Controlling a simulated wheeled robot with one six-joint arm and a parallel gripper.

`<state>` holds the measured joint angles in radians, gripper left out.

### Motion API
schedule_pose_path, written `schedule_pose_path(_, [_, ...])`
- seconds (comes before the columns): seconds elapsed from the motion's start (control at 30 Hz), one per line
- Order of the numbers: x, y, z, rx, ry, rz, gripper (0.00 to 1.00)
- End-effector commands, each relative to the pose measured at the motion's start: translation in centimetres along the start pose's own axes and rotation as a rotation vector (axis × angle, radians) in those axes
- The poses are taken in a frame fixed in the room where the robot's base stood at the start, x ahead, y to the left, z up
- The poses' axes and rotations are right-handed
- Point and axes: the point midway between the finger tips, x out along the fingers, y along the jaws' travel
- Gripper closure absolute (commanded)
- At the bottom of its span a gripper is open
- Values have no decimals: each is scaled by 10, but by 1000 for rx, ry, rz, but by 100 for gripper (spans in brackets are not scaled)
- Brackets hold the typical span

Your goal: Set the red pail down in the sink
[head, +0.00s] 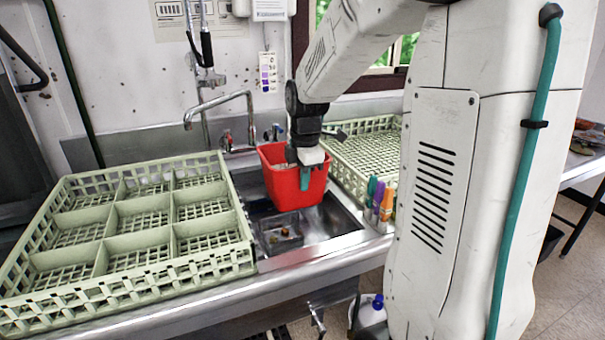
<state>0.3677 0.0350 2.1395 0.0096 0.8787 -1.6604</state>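The red pail (283,187) hangs roughly upright over the back part of the steel sink (335,218). My gripper (305,178) is at the pail's near rim, pointing down. One teal finger shows against the outside of the near wall; the other finger is hidden. The gripper appears shut on the rim. The pail's base looks to be above the basin floor, though the exact gap cannot be told. The drain (285,233) and part of the basin floor show in front of the pail.
A pale green divided rack (125,240) stands left of the sink, and another green rack (365,155) stands to the right. A faucet (220,102) arches behind. Several coloured bottles (380,198) stand at the sink's right edge. A white jug (370,312) is below the counter.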

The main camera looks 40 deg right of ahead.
Motion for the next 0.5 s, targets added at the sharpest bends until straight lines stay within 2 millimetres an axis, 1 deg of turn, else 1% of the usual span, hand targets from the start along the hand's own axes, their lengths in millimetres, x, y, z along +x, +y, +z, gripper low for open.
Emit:
schedule_pose_path(0.1, [15,-2,-1,-2,0,-2,100])
schedule_pose_path(0.5, [63,-6,-3,-4,1,-2,100])
